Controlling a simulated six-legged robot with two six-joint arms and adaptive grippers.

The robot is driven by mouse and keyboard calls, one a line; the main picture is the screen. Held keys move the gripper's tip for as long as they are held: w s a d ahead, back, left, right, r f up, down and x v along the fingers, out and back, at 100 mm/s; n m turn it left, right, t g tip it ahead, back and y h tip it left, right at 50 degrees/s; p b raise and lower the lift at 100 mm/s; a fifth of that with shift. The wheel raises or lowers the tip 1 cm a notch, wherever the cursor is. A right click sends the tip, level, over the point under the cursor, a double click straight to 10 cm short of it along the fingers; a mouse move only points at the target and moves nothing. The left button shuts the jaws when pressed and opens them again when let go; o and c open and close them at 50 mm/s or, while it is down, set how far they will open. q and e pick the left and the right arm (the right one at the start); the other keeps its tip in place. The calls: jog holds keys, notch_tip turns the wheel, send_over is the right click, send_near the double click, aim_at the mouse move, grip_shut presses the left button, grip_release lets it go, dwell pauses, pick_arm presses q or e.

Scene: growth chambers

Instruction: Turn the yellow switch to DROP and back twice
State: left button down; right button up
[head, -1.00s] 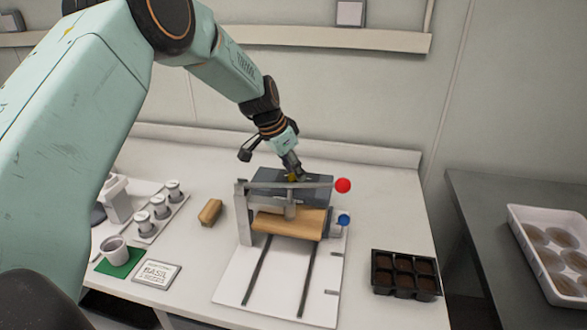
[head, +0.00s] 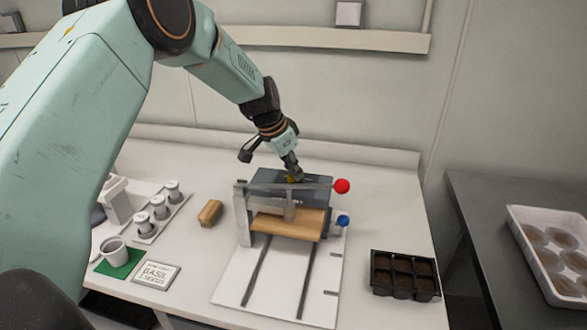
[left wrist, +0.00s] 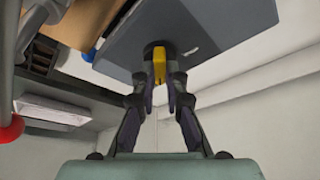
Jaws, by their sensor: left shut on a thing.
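The yellow switch (left wrist: 159,66) sits on a dark round base on the grey box (left wrist: 215,30) in the left wrist view. My left gripper (left wrist: 162,85) has its two fingers on either side of the switch and is shut on it. In the head view my left gripper (head: 293,176) reaches down onto the top of the grey box (head: 262,180), behind the white machine frame. Only a little of the yellow switch (head: 290,179) shows there, mostly hidden by the fingers. The switch's labels cannot be read. My right gripper is not in view.
A bar with a red ball (head: 342,186) crosses close in front of the gripper, and a blue knob (head: 343,220) sits below it. A wooden block (head: 287,224) lies in the frame. A black seed tray (head: 404,275) stands right, a basil label (head: 156,275) left.

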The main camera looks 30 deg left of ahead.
pick_arm(q)
jog(key=n+p, duration=0.2)
jog(key=p, duration=0.1)
jog(key=n+y+p, duration=0.1)
jog(key=n+p, duration=0.1)
jog(key=p, duration=0.1)
jog(key=n+y+p, duration=0.1)
jog(key=n+p, duration=0.1)
jog(key=p, duration=0.1)
jog(key=shift+s+d+r+p, duration=0.15)
jog(key=shift+d+p, duration=0.1)
jog(key=shift+p, duration=0.15)
jog(key=shift+n+y+p, duration=0.4)
jog(key=shift+n+p, duration=0.2)
jog(key=shift+f+n, duration=0.2)
jog(key=shift+n, duration=0.4)
jog(key=shift+f+n+y+b, duration=0.15)
jog(key=shift+n+y+b, duration=0.4)
jog(key=shift+n, duration=0.45)
jog(key=n+y+b, duration=0.1)
jog(key=n+b, duration=0.1)
jog(key=b, duration=0.1)
jog(key=n+b, duration=0.2)
jog(key=b, duration=0.1)
jog(key=shift+w+d+f+n+g+y, duration=0.1)
jog(key=shift+w+d+n+g+y, duration=0.1)
jog(key=shift+n+g+y, duration=0.15)
jog(key=shift+n+g+b, duration=0.55)
jog(key=shift+n+b, duration=0.7)
